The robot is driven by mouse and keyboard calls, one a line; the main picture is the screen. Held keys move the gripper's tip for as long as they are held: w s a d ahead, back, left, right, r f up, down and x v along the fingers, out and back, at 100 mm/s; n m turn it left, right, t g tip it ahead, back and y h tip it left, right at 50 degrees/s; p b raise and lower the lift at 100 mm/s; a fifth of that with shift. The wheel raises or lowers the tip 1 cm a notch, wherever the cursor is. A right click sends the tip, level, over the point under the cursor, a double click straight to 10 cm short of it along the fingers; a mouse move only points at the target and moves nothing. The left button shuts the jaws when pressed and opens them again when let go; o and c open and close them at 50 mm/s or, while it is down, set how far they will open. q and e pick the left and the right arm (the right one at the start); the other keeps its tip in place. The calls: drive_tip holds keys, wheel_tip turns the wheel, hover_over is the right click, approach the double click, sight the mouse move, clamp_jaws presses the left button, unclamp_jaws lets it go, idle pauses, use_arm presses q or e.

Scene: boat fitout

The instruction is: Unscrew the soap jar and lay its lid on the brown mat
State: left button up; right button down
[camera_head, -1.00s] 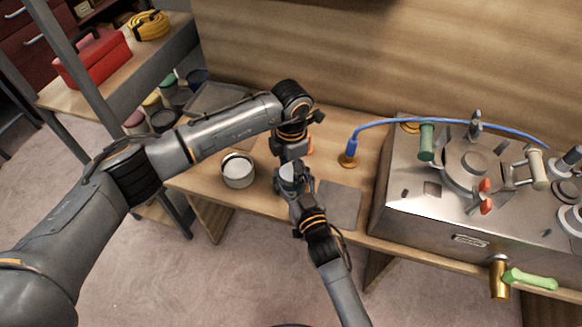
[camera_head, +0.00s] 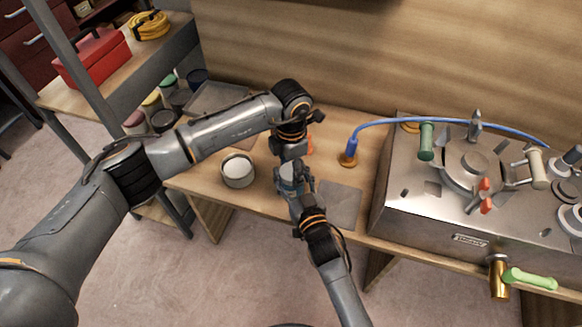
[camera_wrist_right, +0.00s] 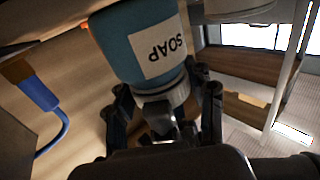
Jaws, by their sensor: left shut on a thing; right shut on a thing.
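The soap jar (camera_wrist_right: 140,45) is blue with a white SOAP label and a silver lid (camera_wrist_right: 172,97) at the end facing my right wrist. In the head view the jar (camera_head: 288,186) is mostly hidden between my two grippers above the bench. My left gripper (camera_head: 291,158) is shut on the jar from the far side. My right gripper (camera_wrist_right: 162,108) is shut on the lid, its fingers on either side. The lid is still against the jar; I cannot tell how loose it is. A flat brown patch, perhaps the brown mat (camera_head: 242,140), lies partly hidden behind my left arm.
A round white-topped container (camera_head: 238,170) stands left of the grippers. A flat grey-brown mat (camera_head: 341,206) lies to their right. A blue cable (camera_head: 380,123) runs to a metal console (camera_head: 425,200). A shelf with a red toolbox (camera_head: 92,58) stands left.

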use_arm(q)
drive_tip(key=shift+w+a, duration=0.1)
drive_tip(key=shift+w, duration=0.1)
drive_tip(key=o, duration=1.1)
drive_tip(key=shift+o, duration=0.9)
drive_tip(key=shift+s, duration=0.1)
drive_tip(key=shift+r, duration=0.15)
drive_tip(key=shift+r, duration=2.15)
use_arm(e)
drive_tip(key=shift+c, duration=2.1)
unclamp_jaws()
drive_tip(key=shift+s, duration=0.1)
